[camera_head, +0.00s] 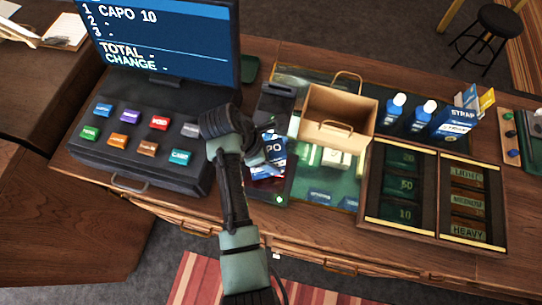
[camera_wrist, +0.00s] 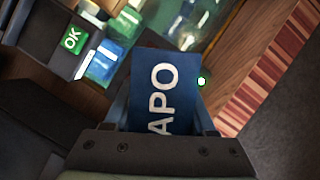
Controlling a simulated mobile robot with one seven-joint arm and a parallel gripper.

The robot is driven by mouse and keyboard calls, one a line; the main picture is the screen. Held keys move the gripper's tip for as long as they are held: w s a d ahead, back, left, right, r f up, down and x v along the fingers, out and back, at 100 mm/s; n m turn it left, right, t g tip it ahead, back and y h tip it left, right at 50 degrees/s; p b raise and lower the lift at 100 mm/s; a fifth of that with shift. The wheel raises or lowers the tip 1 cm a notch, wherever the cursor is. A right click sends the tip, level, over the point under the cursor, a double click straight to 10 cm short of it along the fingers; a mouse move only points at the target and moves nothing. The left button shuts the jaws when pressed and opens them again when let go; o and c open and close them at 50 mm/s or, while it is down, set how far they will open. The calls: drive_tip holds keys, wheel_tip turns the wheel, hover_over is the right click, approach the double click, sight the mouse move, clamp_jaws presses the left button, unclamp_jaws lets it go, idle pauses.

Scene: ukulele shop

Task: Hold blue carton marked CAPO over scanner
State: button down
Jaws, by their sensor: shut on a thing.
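The blue carton (camera_head: 275,160), with white letters, is held in my gripper (camera_head: 262,152), which is shut on it. In the wrist view the carton (camera_wrist: 150,90) shows "APO" between the fingers of my gripper (camera_wrist: 160,112). In the head view the carton is over the dark scanner (camera_head: 268,196), which has a red glow and a lit green lamp at its front corner. The gap between carton and scanner cannot be told. My arm hides part of both. The register screen (camera_head: 165,40) reads "1 CAPO 10", with dashes after TOTAL and CHANGE.
A keypad with coloured keys (camera_head: 137,125) stands left. An open paper bag (camera_head: 338,116) stands right of my gripper, with blue bottles (camera_head: 395,107) and a STRAP box (camera_head: 456,122) beyond. A divided tray (camera_head: 432,195) lies at right.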

sight(274, 148)
drive_tip(key=shift+r, duration=0.1)
wheel_tip(274, 148, up, 7)
drive_tip(key=p, duration=0.8)
drive_tip(key=shift+r, duration=0.15)
drive_tip(key=shift+r+b, duration=0.35)
drive_tip(key=shift+r, duration=0.5)
